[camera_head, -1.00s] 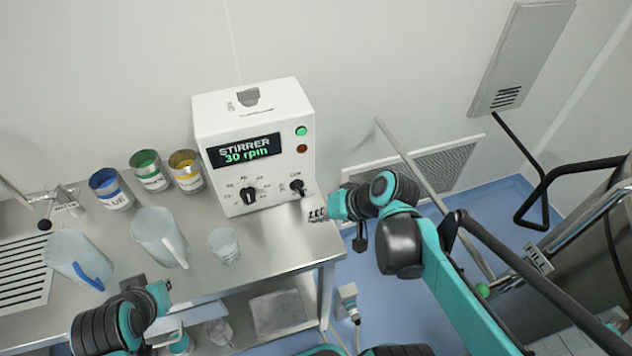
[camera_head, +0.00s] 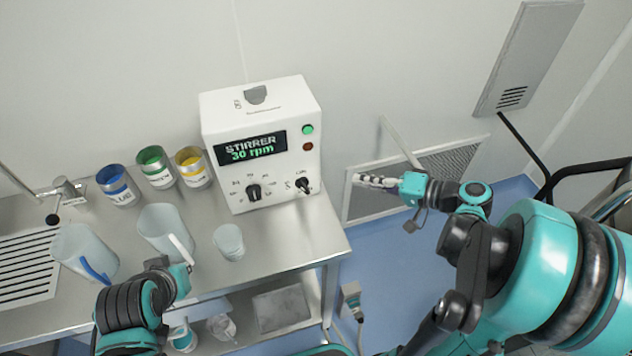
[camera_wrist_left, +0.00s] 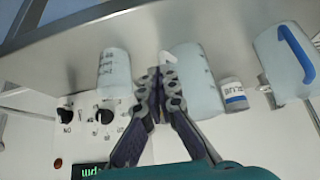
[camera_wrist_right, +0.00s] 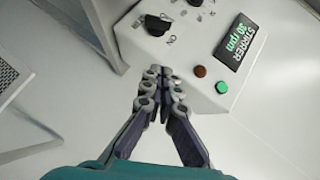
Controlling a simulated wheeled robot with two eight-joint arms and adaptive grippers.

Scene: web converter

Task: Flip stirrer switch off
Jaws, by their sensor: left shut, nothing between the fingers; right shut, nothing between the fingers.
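The white stirrer box (camera_head: 262,150) stands on the bench, its display (camera_head: 250,148) reading "STIRRER 30 rpm". A green light (camera_head: 308,130) looks lit above a dark red one. The black switch (camera_head: 303,186) is at the lower right of the panel; it also shows in the right wrist view (camera_wrist_right: 157,26), near an "ON" label. My right gripper (camera_head: 360,180) is shut and empty, to the right of the box and apart from the switch. My left gripper (camera_wrist_left: 160,78) is shut and empty near the beakers; its fingertips are hard to make out in the head view.
A black dial (camera_head: 254,192) sits left of the switch. Blue, green and yellow cans (camera_head: 156,168), two jugs (camera_head: 165,232) and a small beaker (camera_head: 229,242) stand on the steel bench (camera_head: 285,250). Open floor lies right of the bench, below a wall vent (camera_head: 450,165).

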